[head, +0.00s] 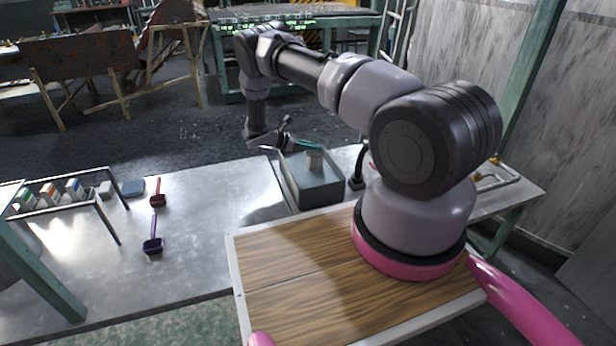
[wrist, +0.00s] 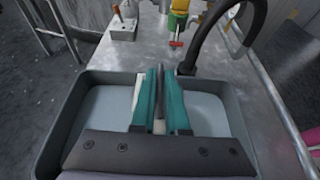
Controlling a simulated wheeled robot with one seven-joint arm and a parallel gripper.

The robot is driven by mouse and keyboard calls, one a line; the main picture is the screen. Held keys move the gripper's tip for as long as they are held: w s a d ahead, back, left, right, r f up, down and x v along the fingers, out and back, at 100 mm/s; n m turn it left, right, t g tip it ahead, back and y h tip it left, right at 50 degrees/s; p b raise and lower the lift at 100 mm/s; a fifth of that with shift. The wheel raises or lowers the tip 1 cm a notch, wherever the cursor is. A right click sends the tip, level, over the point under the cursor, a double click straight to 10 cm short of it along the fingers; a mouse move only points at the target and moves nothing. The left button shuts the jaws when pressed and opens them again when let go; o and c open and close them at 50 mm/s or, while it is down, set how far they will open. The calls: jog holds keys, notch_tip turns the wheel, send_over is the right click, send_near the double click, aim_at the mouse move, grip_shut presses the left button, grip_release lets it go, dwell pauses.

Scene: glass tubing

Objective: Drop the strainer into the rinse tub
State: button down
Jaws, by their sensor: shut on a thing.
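The grey rinse tub (head: 318,194) stands at the right end of the metal counter in the head view. It also fills much of the wrist view (wrist: 62,120), with a pale bottom. My gripper (head: 308,146), with teal fingers, is over the tub. In the wrist view my gripper (wrist: 160,100) is shut on a thin grey part between the fingers. A pale beige, cup-like piece (head: 314,160) hangs below the fingers in the head view, above the tub's opening; it appears to be the strainer. Most of it is hidden by the fingers in the wrist view.
A black curved faucet (head: 357,170) rises beside the tub. Red (head: 157,196) and purple (head: 152,244) scoop-like tools lie on the counter at left, near a rack (head: 68,199) with small boxes. The counter between them and the tub is clear.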

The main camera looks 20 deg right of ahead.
jog(key=c, duration=0.8)
grip_release()
jog(key=shift+c, duration=0.2)
jog(key=shift+a, duration=0.1)
jog(key=v, duration=1)
jog(key=shift+a, duration=0.3)
jog(key=shift+r, duration=0.1)
